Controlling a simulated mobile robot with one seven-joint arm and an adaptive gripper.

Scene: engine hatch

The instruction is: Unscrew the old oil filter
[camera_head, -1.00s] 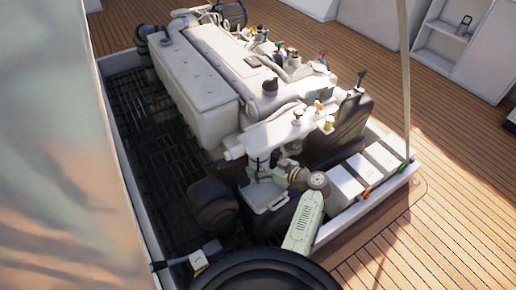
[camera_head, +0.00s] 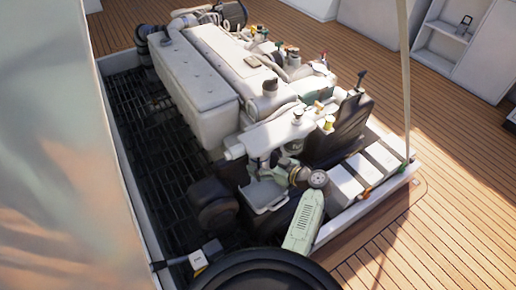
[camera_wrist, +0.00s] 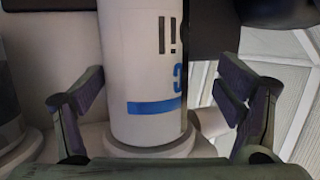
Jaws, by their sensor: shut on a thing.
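The oil filter (camera_wrist: 143,75) is a white upright cylinder with a blue band and dark and blue markings in the wrist view. It stands between the fingers of my gripper (camera_wrist: 160,100), which is shut on it. The fingers lie on its left and right sides. The filter's top is outside the wrist view, and a round pale rim shows at its lower end. In the head view my gripper (camera_head: 268,170) is at the near end of the engine (camera_head: 225,75), below a pale horizontal pipe. The filter in its grasp is too small to make out clearly there.
A pale shallow tray (camera_head: 266,196) sits just below my gripper. White boxes (camera_head: 362,172) line the right side of the hatch. Dark grating (camera_head: 150,130) lies along the left of the engine.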

